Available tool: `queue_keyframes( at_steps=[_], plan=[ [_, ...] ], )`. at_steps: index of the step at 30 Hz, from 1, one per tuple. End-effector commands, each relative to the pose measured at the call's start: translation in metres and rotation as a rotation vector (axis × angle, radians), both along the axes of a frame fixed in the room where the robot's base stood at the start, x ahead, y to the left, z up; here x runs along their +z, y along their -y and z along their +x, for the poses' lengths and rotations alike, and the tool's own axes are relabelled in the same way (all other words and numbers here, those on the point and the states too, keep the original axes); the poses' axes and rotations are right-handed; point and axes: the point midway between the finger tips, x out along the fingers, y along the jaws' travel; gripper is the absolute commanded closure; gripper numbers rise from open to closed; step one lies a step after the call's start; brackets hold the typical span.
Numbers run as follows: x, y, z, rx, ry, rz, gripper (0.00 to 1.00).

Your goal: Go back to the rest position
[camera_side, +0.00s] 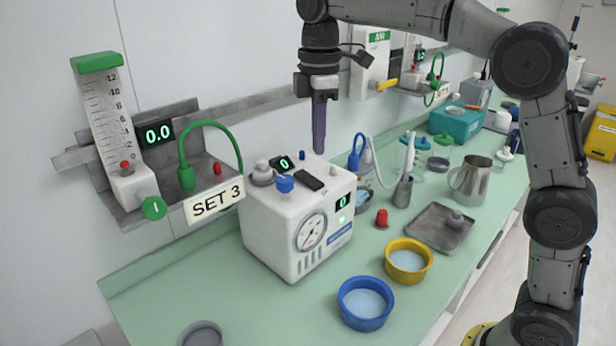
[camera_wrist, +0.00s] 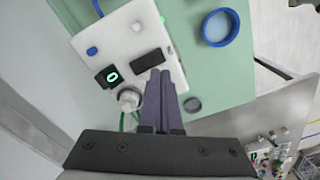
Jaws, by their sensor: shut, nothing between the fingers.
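My gripper (camera_side: 319,150) is shut and empty, pointing down with its dark purple fingers together. In the side view its tips appear just above the back of the white suction unit (camera_side: 268,236). In the wrist view the closed fingers (camera_wrist: 161,76) overlap the edge of the unit's top (camera_wrist: 122,42), near a black pad (camera_wrist: 149,60) and a lit display reading 0 (camera_wrist: 110,77). I cannot tell whether the tips touch the unit.
A flowmeter (camera_side: 108,120) on the wall rail stands left, with a SET 3 sign (camera_side: 214,203). Blue (camera_side: 366,316) and yellow (camera_side: 407,273) bowls, a red cap (camera_side: 382,217), a metal tray (camera_side: 425,224) and a steel jug (camera_side: 473,183) stand right of the unit. Counter left-front is mostly clear.

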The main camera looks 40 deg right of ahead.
Motion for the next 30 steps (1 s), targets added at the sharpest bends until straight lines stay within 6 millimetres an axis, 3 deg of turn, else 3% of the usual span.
queue_keyframes(
  at_steps=[11, 15, 17, 22, 26, 30],
  plan=[
    [0.004, 0.001, 0.0, -0.002, 0.001, 0.0, 1.0],
    [0.026, 0.006, -0.01, -0.011, 0.053, 0.006, 1.0],
    [0.04, 0.01, -0.024, -0.018, 0.079, 0.009, 1.0],
    [0.062, 0.024, -0.085, -0.067, 0.15, 0.015, 1.0],
    [0.06, 0.033, -0.131, -0.167, 0.212, 0.029, 1.0],
    [0.042, 0.04, -0.179, -0.311, 0.283, 0.055, 1.0]
  ],
)
